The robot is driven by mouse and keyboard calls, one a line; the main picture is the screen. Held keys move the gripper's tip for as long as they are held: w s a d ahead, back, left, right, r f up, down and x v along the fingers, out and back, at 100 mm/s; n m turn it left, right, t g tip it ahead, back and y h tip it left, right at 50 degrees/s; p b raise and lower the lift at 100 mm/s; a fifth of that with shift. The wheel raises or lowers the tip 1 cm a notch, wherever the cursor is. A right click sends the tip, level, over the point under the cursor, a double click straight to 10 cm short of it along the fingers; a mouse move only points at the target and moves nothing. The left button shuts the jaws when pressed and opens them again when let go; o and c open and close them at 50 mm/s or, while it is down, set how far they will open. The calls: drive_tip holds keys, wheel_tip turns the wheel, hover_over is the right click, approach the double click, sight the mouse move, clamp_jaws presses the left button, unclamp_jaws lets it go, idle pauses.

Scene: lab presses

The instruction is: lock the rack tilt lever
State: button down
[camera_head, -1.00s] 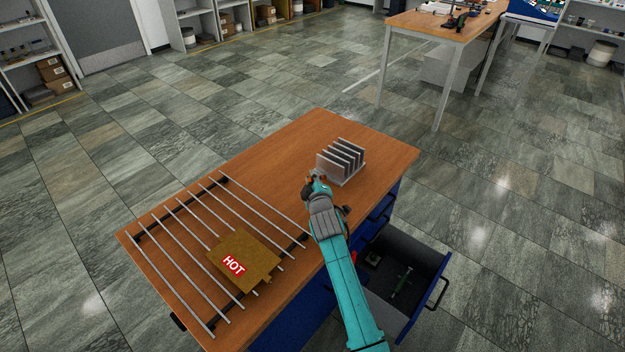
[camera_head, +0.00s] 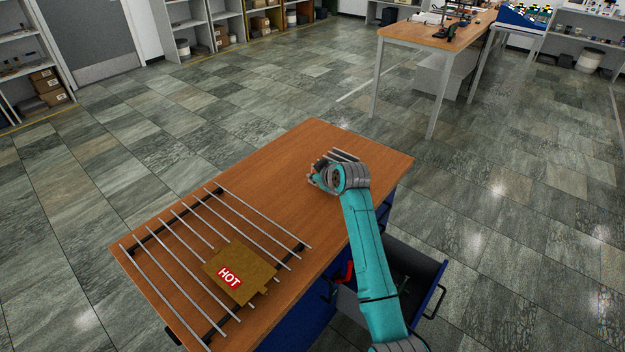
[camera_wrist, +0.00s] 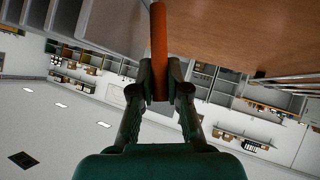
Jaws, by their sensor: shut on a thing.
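The grey slatted rack (camera_head: 346,155) stands at the far end of the wooden bench in the head view, mostly hidden behind my arm. Its grey plates (camera_wrist: 40,13) fill the upper left corner of the wrist view. An orange-red bar, the lever handle (camera_wrist: 158,35), runs up the middle of the wrist view. My gripper (camera_wrist: 160,82) is shut on its lower end, one finger on each side. In the head view my gripper (camera_head: 322,176) is beside the rack, its fingers partly hidden. The lever's pivot is not visible.
A rod grid (camera_head: 178,248) lies on the near left of the bench (camera_head: 290,165), bearing a brown plate marked HOT (camera_head: 243,268). An open drawer (camera_head: 420,268) juts out on the right below my arm. The bench middle is clear.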

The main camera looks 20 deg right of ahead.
drive_tip(key=shift+w+d+r+m+g+y, duration=0.15)
drive_tip(key=shift+w+d+m+g+y, duration=0.3)
drive_tip(key=shift+d+g+y, duration=0.2)
drive_tip(key=c, duration=1.1)
unclamp_jaws()
drive_tip(key=shift+c, duration=0.2)
drive_tip(key=v, duration=0.8)
